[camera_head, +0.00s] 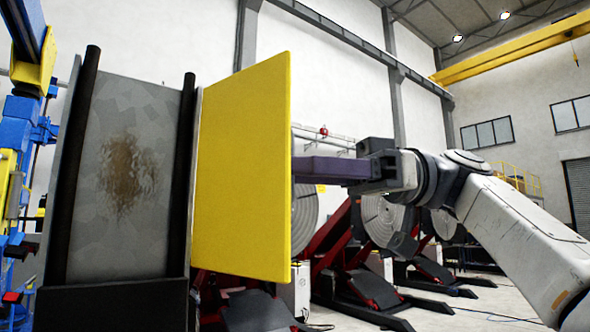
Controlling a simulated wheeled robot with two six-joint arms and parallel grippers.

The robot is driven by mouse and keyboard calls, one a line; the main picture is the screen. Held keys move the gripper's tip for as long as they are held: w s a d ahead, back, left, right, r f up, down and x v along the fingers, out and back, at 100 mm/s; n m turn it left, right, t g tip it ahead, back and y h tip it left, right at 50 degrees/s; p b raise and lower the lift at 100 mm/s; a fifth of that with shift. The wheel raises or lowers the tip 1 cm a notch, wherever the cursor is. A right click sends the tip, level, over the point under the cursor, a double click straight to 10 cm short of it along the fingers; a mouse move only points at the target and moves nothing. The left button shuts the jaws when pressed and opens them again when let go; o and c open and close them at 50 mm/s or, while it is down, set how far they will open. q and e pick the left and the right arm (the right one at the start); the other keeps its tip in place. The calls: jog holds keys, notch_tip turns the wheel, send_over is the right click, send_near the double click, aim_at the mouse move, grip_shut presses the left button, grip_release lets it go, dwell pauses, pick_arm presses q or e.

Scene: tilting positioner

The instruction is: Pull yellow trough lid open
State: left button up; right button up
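The yellow trough lid (243,165) is a flat upright panel in the middle of the head view. It stands at an angle to the grey trough (128,210), with its left edge at the trough's right side. My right gripper (302,169) reaches in from the right, and its dark purple fingers end at the lid's right edge. The fingers show side-on as one bar, so the gap between them is hidden. I cannot tell whether they touch the lid or pass behind it. My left gripper is not in view.
Dark upright posts (183,175) flank the trough's stained grey face. Red-and-black positioners (345,255) with round grey plates stand behind the lid and my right arm. Blue machinery (22,150) stands at the far left. Some floor is open at the lower right.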

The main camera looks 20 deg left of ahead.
jog(key=p+v, duration=0.3)
jog(key=v, duration=0.7)
jog(key=shift+d, duration=0.15)
